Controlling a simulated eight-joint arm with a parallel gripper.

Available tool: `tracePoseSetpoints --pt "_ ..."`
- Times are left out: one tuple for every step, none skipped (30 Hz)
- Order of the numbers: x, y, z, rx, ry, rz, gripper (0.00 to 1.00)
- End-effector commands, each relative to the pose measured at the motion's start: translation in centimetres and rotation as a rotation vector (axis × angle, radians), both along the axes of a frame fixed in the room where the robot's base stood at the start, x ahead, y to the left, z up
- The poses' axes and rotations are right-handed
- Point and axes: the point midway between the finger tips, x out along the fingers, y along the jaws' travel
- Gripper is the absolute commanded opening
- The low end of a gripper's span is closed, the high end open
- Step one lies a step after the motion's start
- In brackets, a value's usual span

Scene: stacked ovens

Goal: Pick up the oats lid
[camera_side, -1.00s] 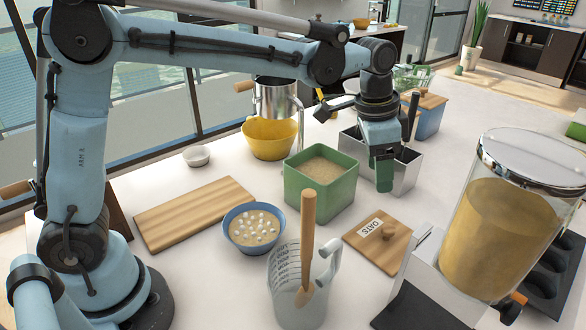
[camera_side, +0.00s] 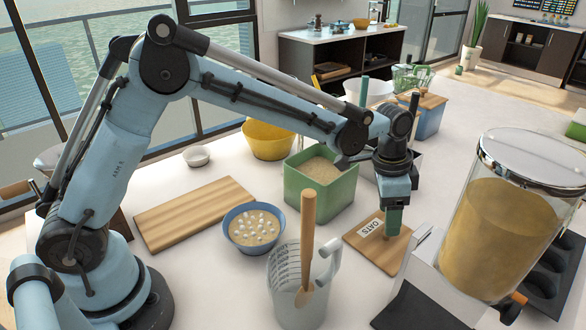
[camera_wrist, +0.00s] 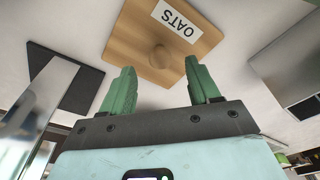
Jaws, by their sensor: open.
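The oats lid (camera_side: 368,247) is a square wooden lid with a round knob and a white label reading OATS. It lies flat on the white counter, right of the green container of oats (camera_side: 320,186). My gripper (camera_side: 392,222) points down over the lid and hides its knob in the side view. In the wrist view the lid (camera_wrist: 135,42) and its knob (camera_wrist: 160,57) show just beyond the two green fingers of my gripper (camera_wrist: 154,82). The fingers are spread apart with nothing between them. I cannot tell the exact height above the knob.
A measuring jug (camera_side: 298,300) with a wooden spoon stands in front of the lid, to the left. A large dispenser (camera_side: 500,225) stands close on the right. A blue bowl (camera_side: 253,228) and a cutting board (camera_side: 194,212) are farther left.

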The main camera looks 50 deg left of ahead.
Motion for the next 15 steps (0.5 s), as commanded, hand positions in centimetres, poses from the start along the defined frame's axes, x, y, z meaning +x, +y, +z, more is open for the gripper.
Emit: tracePoseSetpoints --pt "0.1 -0.1 -0.9 0.000 0.000 0.000 0.61" --pt "0.2 -0.1 -1.3 0.000 0.000 0.000 0.61" --pt "0.2 -0.2 -1.8 0.000 0.000 0.000 0.61" --pt "0.3 -0.2 -2.1 0.000 0.000 0.000 0.61" --pt "0.3 -0.3 -2.4 0.000 0.000 0.000 0.61" --pt "0.3 -0.3 -2.7 0.000 0.000 0.000 0.61" --pt "0.3 -0.3 -2.9 0.000 0.000 0.000 0.61" --pt "0.3 -0.3 -3.0 0.000 0.000 0.000 0.61" --pt "0.3 -0.3 -3.1 0.000 0.000 0.000 0.61" --pt "0.4 -0.3 -3.2 0.000 0.000 0.000 0.61" --pt "0.4 -0.3 -3.2 0.000 0.000 0.000 0.61" --pt "0.3 -0.3 -3.1 0.000 0.000 0.000 0.61" --pt "0.3 -0.3 -3.1 0.000 0.000 0.000 0.61" --pt "0.3 -0.3 -3.1 0.000 0.000 0.000 0.61" --pt "0.3 -0.3 -3.1 0.000 0.000 0.000 0.61"
